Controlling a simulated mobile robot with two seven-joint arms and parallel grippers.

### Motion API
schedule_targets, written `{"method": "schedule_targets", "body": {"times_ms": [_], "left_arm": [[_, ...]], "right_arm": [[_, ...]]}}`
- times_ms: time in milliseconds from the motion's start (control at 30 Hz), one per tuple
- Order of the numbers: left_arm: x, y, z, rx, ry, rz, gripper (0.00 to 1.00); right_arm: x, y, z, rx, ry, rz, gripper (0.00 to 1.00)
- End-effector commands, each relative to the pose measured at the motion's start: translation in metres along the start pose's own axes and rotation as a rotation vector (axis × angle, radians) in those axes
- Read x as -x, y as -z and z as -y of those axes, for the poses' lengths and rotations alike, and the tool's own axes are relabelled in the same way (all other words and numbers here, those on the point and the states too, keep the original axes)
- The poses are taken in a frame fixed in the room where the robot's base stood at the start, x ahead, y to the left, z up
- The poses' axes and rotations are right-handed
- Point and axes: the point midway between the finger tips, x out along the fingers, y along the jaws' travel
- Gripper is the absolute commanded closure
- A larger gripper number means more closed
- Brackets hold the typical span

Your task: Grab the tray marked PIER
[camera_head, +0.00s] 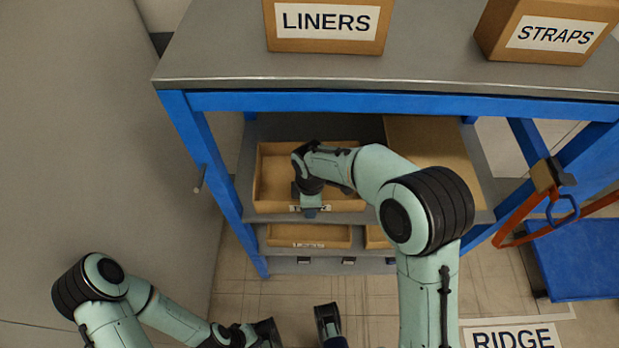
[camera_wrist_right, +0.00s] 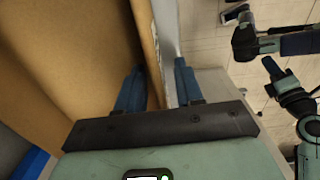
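A shallow brown tray (camera_head: 272,207) stands on the upper shelf under the bench, at the left, and looks empty. Its front label is mostly covered by my right gripper (camera_head: 310,204), so I cannot read it. In the right wrist view my right gripper (camera_wrist_right: 157,88) is open. Its fingers straddle the tray's front wall (camera_wrist_right: 146,45), one inside and one outside, with a gap visible on the outer side. My left gripper (camera_head: 297,329) is open and empty, low over the floor near the bottom edge.
A lower shelf holds another tray (camera_head: 308,236) with an unreadable label and part of one more (camera_head: 376,238). A brown box or panel (camera_head: 430,150) is right of the upper tray. The LINERS box (camera_head: 328,45) and STRAPS box (camera_head: 548,50) stand on the bench top. A blue leg (camera_head: 212,180) borders the left.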

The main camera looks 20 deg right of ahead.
Motion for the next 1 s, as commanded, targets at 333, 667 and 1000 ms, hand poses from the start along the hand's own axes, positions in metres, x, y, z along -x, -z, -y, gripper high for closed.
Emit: {"method": "schedule_targets", "body": {"times_ms": [333,667,1000], "left_arm": [[0.000,0.000,0.000,0.000,0.000,0.000,1.00],[0.002,-0.001,0.000,0.000,0.001,0.002,1.00],[0.010,-0.006,-0.001,0.001,0.003,0.015,1.00]], "right_arm": [[0.001,0.000,0.000,0.000,-0.001,-0.001,1.00],[0.006,0.001,0.002,0.001,0.000,-0.002,1.00],[0.054,0.001,0.004,0.000,-0.003,-0.004,1.00]]}}
